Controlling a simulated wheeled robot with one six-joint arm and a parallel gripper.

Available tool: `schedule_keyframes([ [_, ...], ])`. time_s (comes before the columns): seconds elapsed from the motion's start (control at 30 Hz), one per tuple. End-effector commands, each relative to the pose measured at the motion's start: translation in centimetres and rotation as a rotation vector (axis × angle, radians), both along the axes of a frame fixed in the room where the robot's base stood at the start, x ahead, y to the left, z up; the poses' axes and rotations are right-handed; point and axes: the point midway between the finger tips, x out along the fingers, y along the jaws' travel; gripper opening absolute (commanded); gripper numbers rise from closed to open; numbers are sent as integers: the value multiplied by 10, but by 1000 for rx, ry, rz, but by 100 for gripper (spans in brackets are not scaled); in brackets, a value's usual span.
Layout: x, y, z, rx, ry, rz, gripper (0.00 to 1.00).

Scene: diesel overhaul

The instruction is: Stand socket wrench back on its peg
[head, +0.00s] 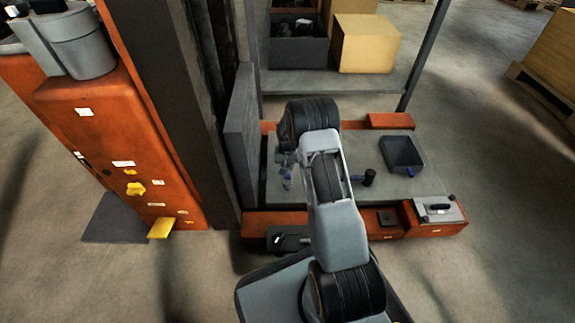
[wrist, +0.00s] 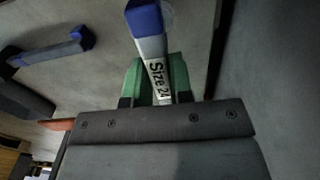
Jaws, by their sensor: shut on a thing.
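The socket wrench (wrist: 147,22) has a blue end and a pale shaft lettered "Size 24". In the wrist view my gripper (wrist: 158,82) is shut on it, with a green pad on either side of the shaft. In the head view my gripper (head: 284,160) is above the left part of the grey bench top (head: 328,202), and a small blue part of the wrench (head: 287,183) shows below it. The wrench's other end is hidden by the gripper. I cannot make out a peg in either view.
Another blue and dark tool (wrist: 48,52) lies on the bench, also seen in the head view (head: 369,178). A dark tray (head: 403,152) sits to the right. A grey upright panel (head: 240,130) borders the bench's left side. A grey case (head: 438,211) stands at the front right corner.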

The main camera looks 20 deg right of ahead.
Motion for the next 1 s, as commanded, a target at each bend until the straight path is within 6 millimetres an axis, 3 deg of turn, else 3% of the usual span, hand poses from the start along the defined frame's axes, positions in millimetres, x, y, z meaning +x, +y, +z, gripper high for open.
schedule_keyframes([
  [0.77, 1, 0, -23, 0, -1, 0, 0],
  [0.8, 1, 0, -23, -1, -2, 0, 24],
  [1.0, 0, 0, -23, 0, -1, 0, 43],
])
